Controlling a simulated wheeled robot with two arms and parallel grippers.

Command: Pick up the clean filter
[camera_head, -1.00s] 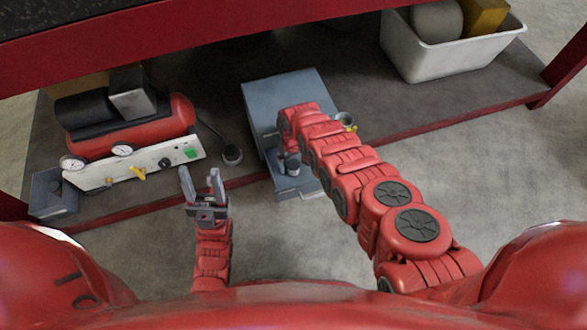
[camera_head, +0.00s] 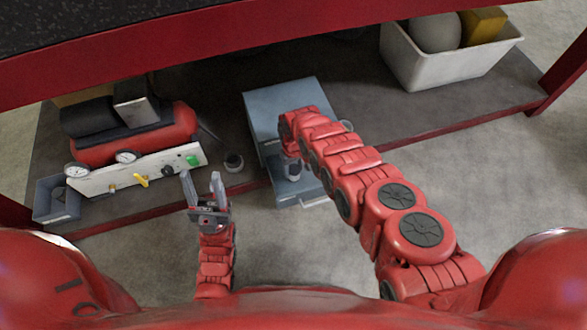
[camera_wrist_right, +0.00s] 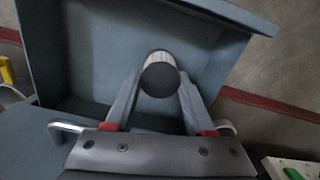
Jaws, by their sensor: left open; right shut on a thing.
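The filter (camera_wrist_right: 158,76) is a short cylinder with a pale ribbed side and a dark round end, seen in the right wrist view. My right gripper (camera_wrist_right: 161,82) is shut on it, one finger on each side. Filter and fingers are in or just over an open blue-grey drawer (camera_wrist_right: 88,50); I cannot tell whether the filter touches its floor. My left gripper (camera_head: 205,190) is open and empty, in front of the shelf.
A red compressor (camera_head: 135,140) with a gauge panel and a small grey bin (camera_head: 57,198) are at left. A white tub (camera_head: 452,62) is at right. The red table edge (camera_head: 240,45) overhangs the shelf.

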